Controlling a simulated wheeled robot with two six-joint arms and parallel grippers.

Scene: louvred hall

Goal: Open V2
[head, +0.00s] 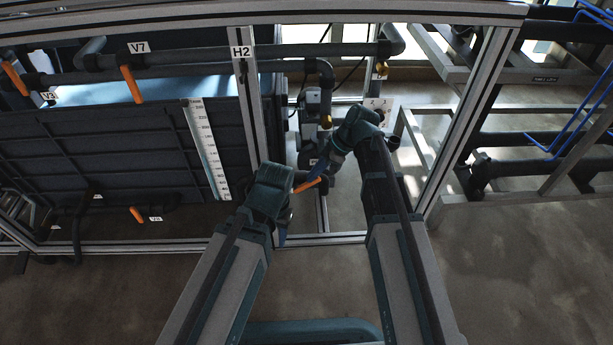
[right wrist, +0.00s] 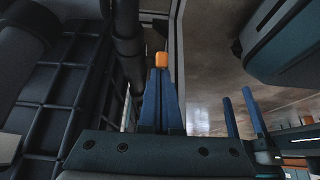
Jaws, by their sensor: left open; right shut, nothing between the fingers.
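An orange valve handle (head: 306,185) sits low in the frame opening, beside my right gripper; I cannot read a V2 label on it. My right gripper (head: 318,171) is shut and empty, with its blue fingertips close to this handle. In the right wrist view the shut fingers (right wrist: 161,72) point at the orange handle end (right wrist: 161,59); I cannot tell whether they touch it. My left gripper (head: 283,235) is lower, near the bottom frame rail, and mostly hidden by its own wrist. Two parted blue fingers (right wrist: 241,108) of it show in the right wrist view.
A dark ribbed tank (head: 110,150) with a white scale (head: 206,145) fills the left. Orange handles sit by labels V7 (head: 138,47) and V3 (head: 50,96). An upright post (head: 247,100) labelled H2 and a right post (head: 467,120) bound the opening. Floor is clear at lower right.

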